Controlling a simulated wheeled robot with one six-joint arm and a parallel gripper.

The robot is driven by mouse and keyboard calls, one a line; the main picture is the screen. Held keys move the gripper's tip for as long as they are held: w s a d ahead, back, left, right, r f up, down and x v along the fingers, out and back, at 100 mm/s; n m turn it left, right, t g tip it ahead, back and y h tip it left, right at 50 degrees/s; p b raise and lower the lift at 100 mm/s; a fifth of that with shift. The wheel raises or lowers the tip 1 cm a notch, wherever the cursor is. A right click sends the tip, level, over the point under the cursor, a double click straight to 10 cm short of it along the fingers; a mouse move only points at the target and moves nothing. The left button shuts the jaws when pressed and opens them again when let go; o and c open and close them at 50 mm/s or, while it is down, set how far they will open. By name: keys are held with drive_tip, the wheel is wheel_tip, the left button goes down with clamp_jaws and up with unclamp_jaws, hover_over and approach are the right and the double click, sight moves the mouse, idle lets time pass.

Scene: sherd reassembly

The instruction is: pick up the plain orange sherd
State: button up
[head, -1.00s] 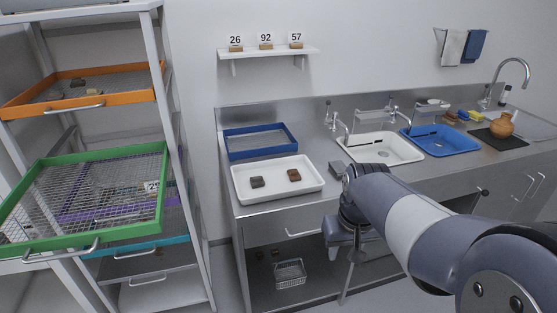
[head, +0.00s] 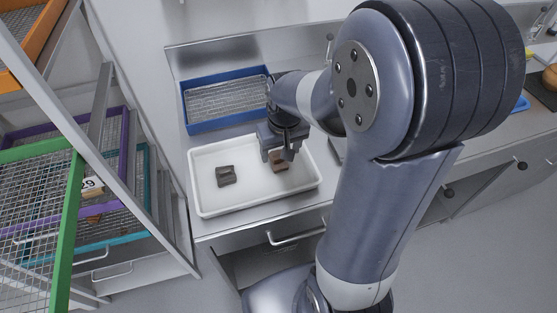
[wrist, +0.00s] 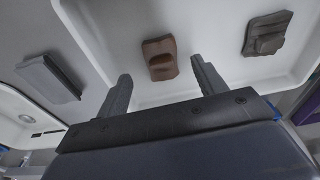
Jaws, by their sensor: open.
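A reddish-brown sherd (head: 281,167), the only one here near orange, lies in the right half of the white tray (head: 203,209). My gripper (head: 277,157) hangs over it and partly hides it in the head view. In the wrist view the sherd (wrist: 160,57) sits between the lines of the two open fingers, just beyond their tips, with a raised lump on one side. My gripper (wrist: 160,72) is empty there. I cannot tell the exact height gap. A dark grey-brown sherd (head: 226,176) lies apart in the tray's left half and also shows in the wrist view (wrist: 267,34).
A blue mesh tray (head: 191,123) stands behind the white tray. A grey block (wrist: 47,78) lies on the counter beside the white tray. A shelf rack with a green mesh tray (head: 67,240) stands at the left.

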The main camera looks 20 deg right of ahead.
sight(278, 157)
drive_tip(key=shift+w+f, duration=0.3)
drive_tip(key=shift+f, duration=0.35)
drive_tip(key=shift+w+f, duration=0.25)
drive_tip(key=shift+f, duration=0.35)
drive_tip(key=shift+a+f, duration=0.1)
drive_tip(key=shift+f, duration=0.35)
drive_tip(key=shift+c, duration=0.5)
drive_tip(key=c, duration=1)
